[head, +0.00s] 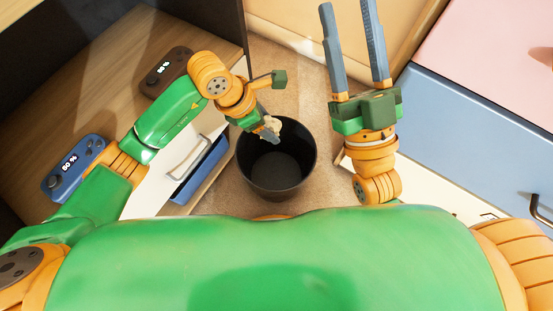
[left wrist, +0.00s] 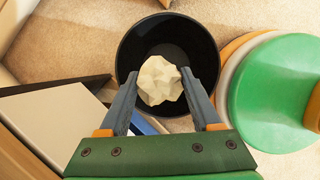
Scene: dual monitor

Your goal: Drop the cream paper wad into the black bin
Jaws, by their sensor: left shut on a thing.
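The cream paper wad (left wrist: 159,81) is a crumpled, pale lump between the fingers of my left gripper (left wrist: 163,88). In the head view the wad (head: 275,124) shows partly behind the left gripper (head: 270,134), at the bin's far rim. The gripper is shut on it. The black bin (head: 277,182) is round and open at the top. In the left wrist view the bin (left wrist: 127,52) lies behind and around the wad, which appears over its opening. My right gripper (head: 353,45) is to the right of the bin, fingers apart, empty.
The bin stands on a beige carpet (head: 300,75). A wooden surface at left holds a blue device (head: 73,168) and a brown device (head: 166,72) with lit displays. A blue tray-like object (head: 203,170) is close to the bin's left. A blue cabinet (head: 480,130) stands at right.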

